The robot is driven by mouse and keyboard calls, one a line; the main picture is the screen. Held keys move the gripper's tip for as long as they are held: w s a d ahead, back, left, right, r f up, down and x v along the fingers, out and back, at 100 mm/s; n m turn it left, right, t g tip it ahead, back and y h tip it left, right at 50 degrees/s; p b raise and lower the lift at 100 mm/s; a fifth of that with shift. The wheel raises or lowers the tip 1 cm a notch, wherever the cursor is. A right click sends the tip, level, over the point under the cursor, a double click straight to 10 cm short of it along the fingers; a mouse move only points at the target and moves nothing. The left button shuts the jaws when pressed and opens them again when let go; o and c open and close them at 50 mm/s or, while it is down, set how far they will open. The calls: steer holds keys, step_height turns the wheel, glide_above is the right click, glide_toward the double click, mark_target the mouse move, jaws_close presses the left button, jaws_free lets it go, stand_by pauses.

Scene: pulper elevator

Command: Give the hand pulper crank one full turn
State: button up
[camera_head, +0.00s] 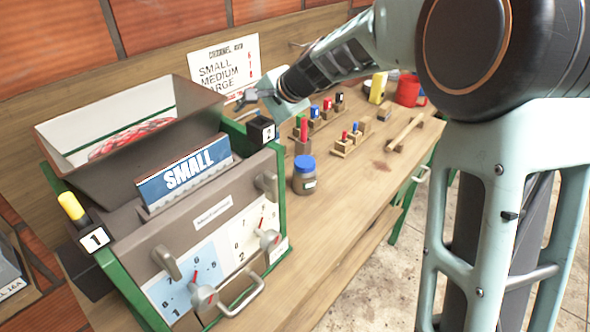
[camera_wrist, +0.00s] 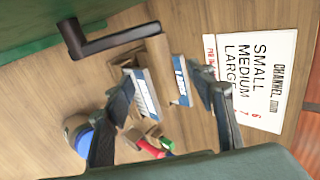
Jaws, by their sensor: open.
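The hand pulper (camera_head: 190,210) stands at the left of the head view, with a dark hopper holding red cherries. In the wrist view its crank is a dark arm (camera_wrist: 108,40) with a brown cylindrical handle (camera_wrist: 158,52) at its end. My gripper (camera_head: 246,98) is beside the pulper's far right side in the head view. In the wrist view my gripper (camera_wrist: 168,88) is open, one finger on each side of the handle's line. I cannot tell how far the handle reaches between the fingers. The crank is not clear in the head view.
A blue-lidded jar (camera_head: 304,175) stands on the wooden bench (camera_head: 345,220) right of the pulper. Wooden blocks with coloured pegs (camera_head: 346,141) stand behind it. A channel sign (camera_head: 224,66) is at the back. The bench's front right is clear.

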steer(key=p+v, duration=0.1)
steer(key=v, duration=0.9)
stand_by(0.4)
stand_by(0.4)
